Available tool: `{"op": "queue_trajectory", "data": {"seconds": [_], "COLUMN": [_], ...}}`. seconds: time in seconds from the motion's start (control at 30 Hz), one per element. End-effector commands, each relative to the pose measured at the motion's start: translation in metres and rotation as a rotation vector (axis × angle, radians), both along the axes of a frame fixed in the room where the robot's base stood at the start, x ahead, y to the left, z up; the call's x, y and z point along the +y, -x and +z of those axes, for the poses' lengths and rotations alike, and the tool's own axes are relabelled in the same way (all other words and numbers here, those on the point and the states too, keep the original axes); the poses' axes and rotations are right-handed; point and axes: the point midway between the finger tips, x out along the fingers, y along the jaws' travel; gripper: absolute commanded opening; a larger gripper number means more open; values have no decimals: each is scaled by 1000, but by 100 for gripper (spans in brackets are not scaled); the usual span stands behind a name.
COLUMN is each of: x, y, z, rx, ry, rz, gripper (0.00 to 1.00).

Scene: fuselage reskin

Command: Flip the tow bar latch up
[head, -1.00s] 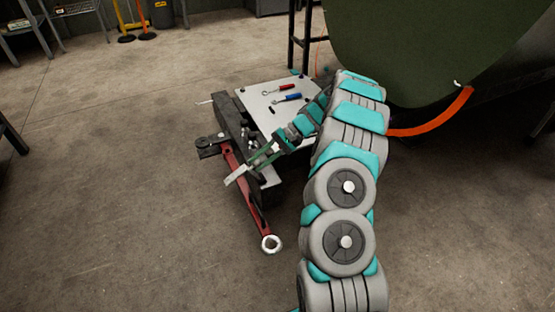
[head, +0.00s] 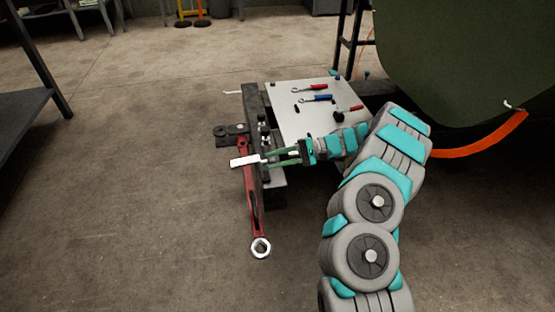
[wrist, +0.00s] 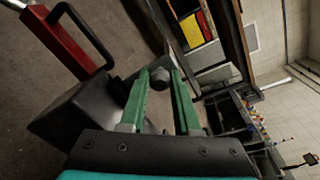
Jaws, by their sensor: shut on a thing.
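The red tow bar (head: 249,187) runs down from the dark beam (head: 256,103) of a cart to a pale ring at its near end. My gripper (head: 272,160) reaches in from the right, over the tow bar's upper end. Its green fingers are shut on the tow bar latch. In the wrist view, the latch's dark rounded end (wrist: 158,75) shows between the fingertips (wrist: 160,80). In the head view, a flat white piece (head: 245,160) juts left past the fingertips across the red bar. The fingers partly hide the latch.
The cart's pale top (head: 300,122) carries a red-handled tool (head: 309,88), a blue-handled tool (head: 317,99) and small parts. A green fuselage panel (head: 465,60) stands right, with an orange strip (head: 480,138) below. Floor left of the tow bar is clear.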

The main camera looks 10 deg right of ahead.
Motion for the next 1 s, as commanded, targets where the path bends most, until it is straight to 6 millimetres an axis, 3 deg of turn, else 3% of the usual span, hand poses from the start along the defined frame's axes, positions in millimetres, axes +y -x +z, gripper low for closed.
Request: {"op": "queue_trajectory", "data": {"seconds": [0.23, 0.27, 0.5, 0.83, 1.0], "x": [-1, -1, -1, -2, -15], "y": [-1, -1, -1, 0, -1], "z": [-1, 0, 0, 0, 2], "rx": [-2, -2, -1, 0, -1], "ry": [3, 3, 2, 2, 1], "rz": [-4, -4, -2, -1, -3], "gripper": [0, 33, 60, 61, 61]}}
